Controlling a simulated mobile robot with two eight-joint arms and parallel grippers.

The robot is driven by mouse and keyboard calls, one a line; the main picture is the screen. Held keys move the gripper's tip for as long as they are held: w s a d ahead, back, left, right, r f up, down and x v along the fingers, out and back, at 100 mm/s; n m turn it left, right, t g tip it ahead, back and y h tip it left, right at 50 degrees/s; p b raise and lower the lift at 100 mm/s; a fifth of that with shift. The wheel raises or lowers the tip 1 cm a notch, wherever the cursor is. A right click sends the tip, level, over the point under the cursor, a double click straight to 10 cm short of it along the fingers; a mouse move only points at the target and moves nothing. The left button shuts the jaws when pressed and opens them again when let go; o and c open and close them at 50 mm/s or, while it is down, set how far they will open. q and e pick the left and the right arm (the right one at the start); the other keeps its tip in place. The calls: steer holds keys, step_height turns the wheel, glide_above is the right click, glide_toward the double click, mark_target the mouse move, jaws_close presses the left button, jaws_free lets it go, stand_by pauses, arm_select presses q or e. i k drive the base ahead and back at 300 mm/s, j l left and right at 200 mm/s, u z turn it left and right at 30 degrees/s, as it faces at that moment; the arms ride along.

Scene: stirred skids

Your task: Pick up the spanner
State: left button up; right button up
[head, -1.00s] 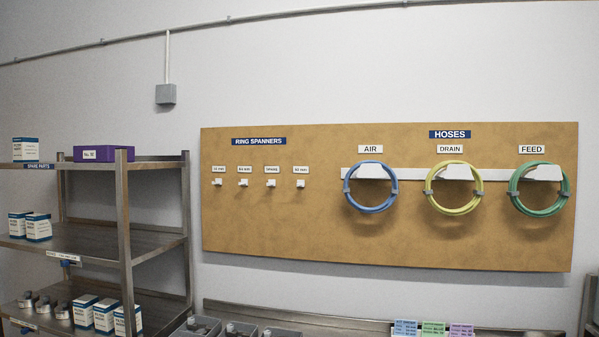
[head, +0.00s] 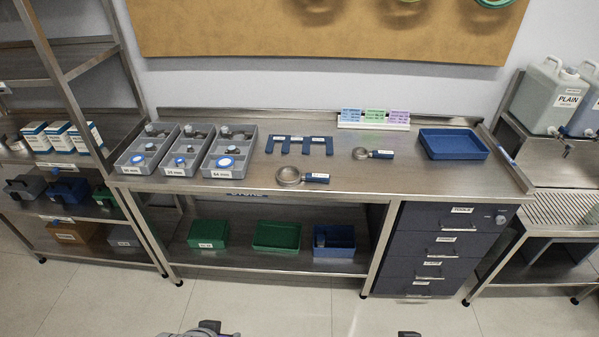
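Two ring spanners with blue handles lie flat on the steel bench. The larger spanner (head: 289,175) is near the front edge, its ring at the left and its labelled handle pointing right. The smaller spanner (head: 380,154) lies further back and to the right, also with its ring at the left. Small parts of my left gripper (head: 205,329) and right gripper (head: 408,334) show at the bottom edge, well short of the bench. Their fingers are cut off or too small to read. Neither is near a spanner.
On the bench (head: 430,184) stand grey compartment trays (head: 226,172) at left, a blue slotted holder (head: 300,138), coloured cards (head: 375,116) at the back and a blue tray (head: 453,144) at right. Drawers (head: 445,246) and a shelf are below. Open floor (head: 300,300) lies in front.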

mark_target(308, 177)
steer(key=i+z, duration=0.35)
steer(key=i+j+z, duration=0.2)
steer(key=i+z, duration=0.15)
steer(key=i+j+z, duration=0.35)
steer(key=i+l, duration=0.1)
